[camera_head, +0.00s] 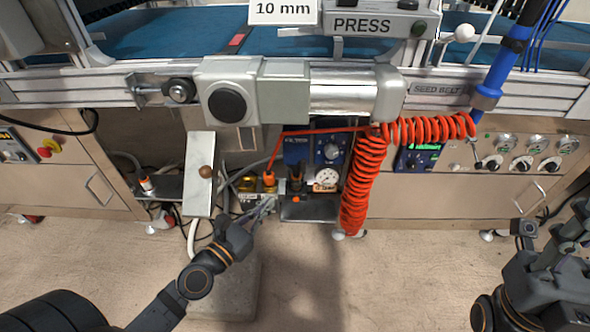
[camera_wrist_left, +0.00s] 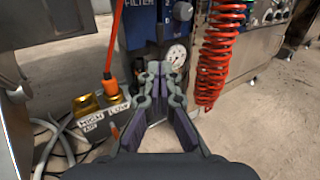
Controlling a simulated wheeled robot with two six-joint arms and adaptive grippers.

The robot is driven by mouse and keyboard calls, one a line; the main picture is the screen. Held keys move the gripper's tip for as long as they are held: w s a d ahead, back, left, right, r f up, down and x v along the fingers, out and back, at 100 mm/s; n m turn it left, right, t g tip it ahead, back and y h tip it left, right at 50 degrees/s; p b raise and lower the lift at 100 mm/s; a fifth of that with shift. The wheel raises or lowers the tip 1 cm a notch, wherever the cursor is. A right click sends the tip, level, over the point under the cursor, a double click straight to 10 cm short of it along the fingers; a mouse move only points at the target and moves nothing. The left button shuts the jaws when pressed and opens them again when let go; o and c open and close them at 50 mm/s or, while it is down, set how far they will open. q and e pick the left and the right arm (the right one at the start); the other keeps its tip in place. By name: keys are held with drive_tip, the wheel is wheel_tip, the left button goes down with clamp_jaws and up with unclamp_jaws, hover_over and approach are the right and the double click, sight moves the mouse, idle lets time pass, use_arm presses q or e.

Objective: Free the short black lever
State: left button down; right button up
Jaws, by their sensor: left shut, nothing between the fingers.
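My left gripper (camera_head: 266,204) reaches up from below to the small valve and filter group under the press. Its fingers are shut and empty; they also show in the left wrist view (camera_wrist_left: 160,70), in front of the pressure gauge (camera_wrist_left: 176,55). A small dark upright part (camera_head: 296,178) stands just right of the orange fitting (camera_head: 269,180). It may be the short black lever, but I cannot tell for sure. In the left wrist view the fingers may hide the lever. My right arm is at the lower right edge; its fingers are not clear.
A red coiled hose (camera_head: 366,185) hangs right of the blue filter unit (camera_head: 302,147). Brass-topped fittings (camera_wrist_left: 87,103) and an orange plug (camera_wrist_left: 110,86) sit left of the fingers.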

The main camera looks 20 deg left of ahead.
use_arm(q)
drive_tip(key=p, duration=0.1)
approach(302, 166)
drive_tip(key=x, duration=0.5)
drive_tip(key=shift+w+d+f+b, duration=0.15)
drive_tip(key=shift+w+b, duration=0.15)
drive_tip(key=shift+b, duration=0.1)
drive_tip(key=shift+w+d, duration=0.15)
drive_tip(key=shift+w, duration=0.4)
